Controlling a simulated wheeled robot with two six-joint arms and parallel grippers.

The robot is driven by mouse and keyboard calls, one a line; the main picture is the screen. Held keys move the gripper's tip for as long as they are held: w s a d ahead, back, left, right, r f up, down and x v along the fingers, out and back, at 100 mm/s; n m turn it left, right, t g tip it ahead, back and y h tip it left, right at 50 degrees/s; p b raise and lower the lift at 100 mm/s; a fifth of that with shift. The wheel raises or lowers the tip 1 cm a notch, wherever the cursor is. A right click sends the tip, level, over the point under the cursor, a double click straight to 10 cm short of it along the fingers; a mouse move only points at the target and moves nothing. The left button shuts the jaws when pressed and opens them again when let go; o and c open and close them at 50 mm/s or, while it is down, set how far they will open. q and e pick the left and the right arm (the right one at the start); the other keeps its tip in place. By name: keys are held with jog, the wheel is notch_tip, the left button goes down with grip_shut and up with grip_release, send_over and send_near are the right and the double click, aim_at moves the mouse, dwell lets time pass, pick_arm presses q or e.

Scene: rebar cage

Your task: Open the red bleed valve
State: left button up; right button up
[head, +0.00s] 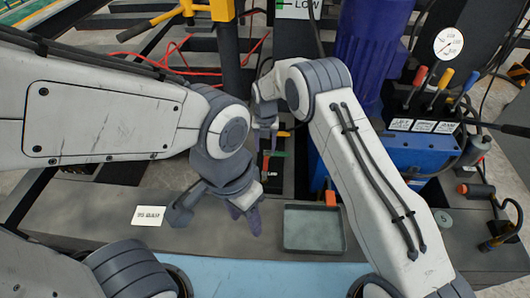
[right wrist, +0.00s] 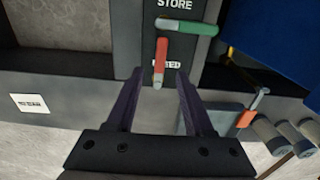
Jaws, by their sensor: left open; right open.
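The red valve handle (right wrist: 160,62) points downward on a dark panel in the right wrist view. A green handle (right wrist: 190,27) lies crosswise just above it. The label "STORE" stands above them; a lower label is partly covered by the red handle. My right gripper (right wrist: 159,78) is open, with its two fingertips on either side of the red handle's lower end and nothing gripped; contact cannot be told. In the head view my right gripper (head: 267,142) hangs over this panel and hides much of it. My left gripper (head: 247,217) is open and empty, lower, above the grey bench.
A grey tray (head: 313,230) sits on the bench, with an orange-tipped part (head: 330,197) behind it. A blue unit (head: 420,150) with red, yellow and blue levers and a gauge (head: 448,43) stands right. A white label (head: 148,215) lies left. Yellow pipework (head: 160,20) is behind.

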notch_tip(320, 180, up, 3)
jog(key=shift+f, duration=0.15)
dwell(0.4)
